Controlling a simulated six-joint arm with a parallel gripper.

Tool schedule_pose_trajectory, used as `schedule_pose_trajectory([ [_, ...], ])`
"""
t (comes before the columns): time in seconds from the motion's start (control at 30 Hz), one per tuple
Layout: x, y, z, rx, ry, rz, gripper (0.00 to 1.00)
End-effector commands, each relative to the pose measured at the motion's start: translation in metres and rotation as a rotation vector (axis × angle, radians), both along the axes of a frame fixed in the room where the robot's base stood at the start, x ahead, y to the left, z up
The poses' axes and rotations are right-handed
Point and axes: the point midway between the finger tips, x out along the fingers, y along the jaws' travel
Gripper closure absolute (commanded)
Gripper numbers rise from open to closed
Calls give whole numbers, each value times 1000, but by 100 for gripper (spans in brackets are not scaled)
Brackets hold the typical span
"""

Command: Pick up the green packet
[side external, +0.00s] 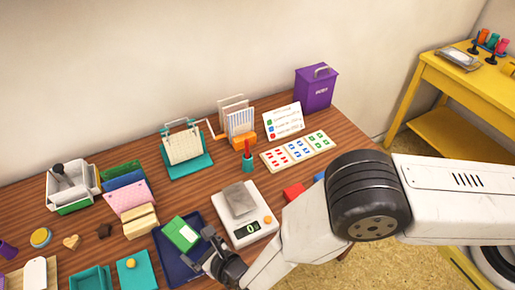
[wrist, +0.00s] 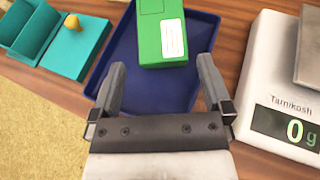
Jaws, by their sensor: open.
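The green packet (side external: 182,235) with a white label lies on the dark blue tray (side external: 166,259), left of the scale. In the wrist view the packet (wrist: 161,32) is at the top middle, its label facing up, on the blue tray (wrist: 112,64). My gripper (wrist: 158,82) is open and empty, its two fingers spread just short of the packet's near end. In the side view my gripper (side external: 206,247) is over the tray's right part, close to the packet.
A teal pad with a yellow knob (side external: 136,270) is at the left. Cream envelopes (side external: 140,221) lie behind. Red and blue blocks sit beyond the scale.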

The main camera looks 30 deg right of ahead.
Motion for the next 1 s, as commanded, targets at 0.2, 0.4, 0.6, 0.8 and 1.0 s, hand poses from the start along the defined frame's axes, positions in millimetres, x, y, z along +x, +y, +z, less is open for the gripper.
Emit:
schedule_pose_trajectory([
  [0.2, 2, 1, -1, 0, -1, 1, 0],
  [0.4, 12, 5, -6, 1, 0, 0, 0],
  [0.6, 21, 9, -10, 0, 0, -1, 0],
  [0.8, 22, 9, -10, 0, 0, -1, 0],
  [1.0, 28, 12, -12, 1, 1, -2, 0],
])
